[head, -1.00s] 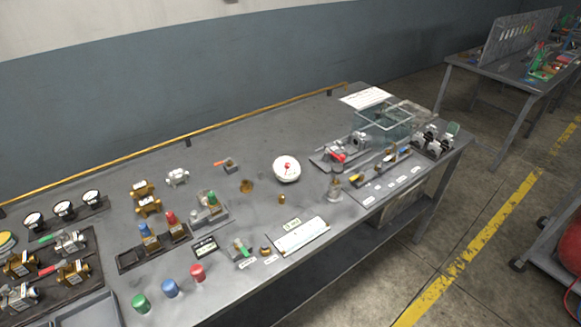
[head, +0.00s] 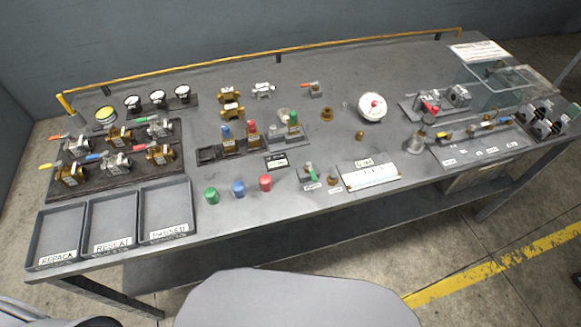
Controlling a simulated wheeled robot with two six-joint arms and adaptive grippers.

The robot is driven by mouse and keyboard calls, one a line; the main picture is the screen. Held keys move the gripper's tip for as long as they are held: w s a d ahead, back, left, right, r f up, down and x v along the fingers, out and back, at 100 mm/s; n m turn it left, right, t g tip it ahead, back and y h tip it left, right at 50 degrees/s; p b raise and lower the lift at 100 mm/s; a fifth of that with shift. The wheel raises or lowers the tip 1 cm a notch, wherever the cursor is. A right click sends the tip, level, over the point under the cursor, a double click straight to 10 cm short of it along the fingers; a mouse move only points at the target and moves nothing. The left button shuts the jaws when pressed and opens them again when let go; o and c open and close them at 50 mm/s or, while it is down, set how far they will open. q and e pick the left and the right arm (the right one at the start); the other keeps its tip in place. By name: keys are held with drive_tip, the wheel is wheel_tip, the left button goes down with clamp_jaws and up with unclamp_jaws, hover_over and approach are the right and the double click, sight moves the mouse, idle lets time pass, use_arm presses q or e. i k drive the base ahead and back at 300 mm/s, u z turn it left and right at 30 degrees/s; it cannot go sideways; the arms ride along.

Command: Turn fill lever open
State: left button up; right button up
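I cannot tell which lever is the fill lever, as the small labels are too blurred to read. At the right of the bench in the head view, a test fixture (head: 458,97) carries a red lever (head: 430,107). A clear glass-like box (head: 498,85) stands behind the row. Neither of my grippers is in view.
The bench (head: 330,215) has trays (head: 113,222) at front left and a valve rack (head: 60,190) behind them. Colored caps (head: 238,188), small valves (head: 229,110) and a round white gauge (head: 372,107) stand mid-bench. A yellow rail (head: 240,62) runs along the back. Floor shows at right.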

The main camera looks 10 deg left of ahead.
sight(512, 117)
drive_tip(key=z, duration=0.55)
drive_tip(key=k, duration=0.6)
drive_tip(key=z, duration=1.2)
drive_tip(key=i, duration=1.8)
drive_tip(key=u, duration=0.85)
drive_tip(key=i, duration=0.35)
drive_tip(key=u, duration=0.7)
drive_tip(key=k, duration=1.3)
drive_tip(key=z, duration=0.1)
drive_tip(key=i, duration=0.6)
drive_tip(key=z, duration=0.6)
